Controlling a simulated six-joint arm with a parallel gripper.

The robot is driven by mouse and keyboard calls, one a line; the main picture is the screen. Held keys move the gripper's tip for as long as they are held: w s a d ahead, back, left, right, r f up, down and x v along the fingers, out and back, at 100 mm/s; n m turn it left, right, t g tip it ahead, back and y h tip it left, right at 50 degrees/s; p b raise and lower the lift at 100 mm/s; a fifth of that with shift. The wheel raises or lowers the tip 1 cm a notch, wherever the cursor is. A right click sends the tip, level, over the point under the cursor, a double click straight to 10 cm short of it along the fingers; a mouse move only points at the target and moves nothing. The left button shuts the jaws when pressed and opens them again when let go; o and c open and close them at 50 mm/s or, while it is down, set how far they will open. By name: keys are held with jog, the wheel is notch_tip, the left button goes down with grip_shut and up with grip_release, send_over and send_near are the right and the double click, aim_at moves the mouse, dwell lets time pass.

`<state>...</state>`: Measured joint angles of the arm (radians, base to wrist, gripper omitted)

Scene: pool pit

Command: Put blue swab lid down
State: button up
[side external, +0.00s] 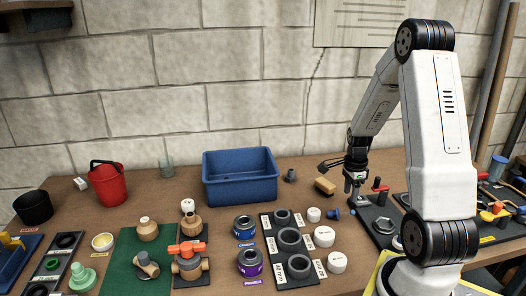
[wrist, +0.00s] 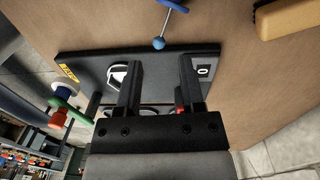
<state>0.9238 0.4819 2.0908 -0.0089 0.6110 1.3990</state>
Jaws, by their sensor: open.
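The blue swab lid (side external: 334,213) lies on the brown table, left of the dark tool board. In the wrist view the lid (wrist: 172,5) is cut off by the top edge. Its thin stem runs from it to a small blue ball (wrist: 160,43) by the board's edge. My gripper (side external: 355,200) is above the left end of the board, a little right of the lid. In the wrist view the gripper (wrist: 160,72) has its two dark fingers apart with nothing between them. The swab lies beyond the fingertips, apart from them.
The dark tool board (side external: 378,226) holds a red-handled tool (side external: 380,186). White caps (side external: 324,236) and a black board of dark rings (side external: 290,270) are left of the lid. A tan block (side external: 325,186) and a blue bin (side external: 240,178) are behind. A little table is bare around the lid.

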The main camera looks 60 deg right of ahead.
jog(key=w+a+r+n+t, duration=0.1)
jog(key=w+a+r+n, duration=0.1)
jog(key=w+a+n, duration=0.35)
jog(key=w+a+r+n, duration=0.2)
jog(key=a+n, duration=0.5)
jog(key=a, duration=0.2)
jog(key=s+a+r+n+t, duration=0.1)
jog(key=s+a+n, duration=0.1)
jog(key=a+n, duration=1.2)
jog(key=shift+a+r+t, duration=0.3)
jog(key=shift+a+t, duration=0.1)
jog(key=shift+a, duration=0.35)
jog(key=shift+o, duration=0.7)
jog(key=shift+w, duration=0.1)
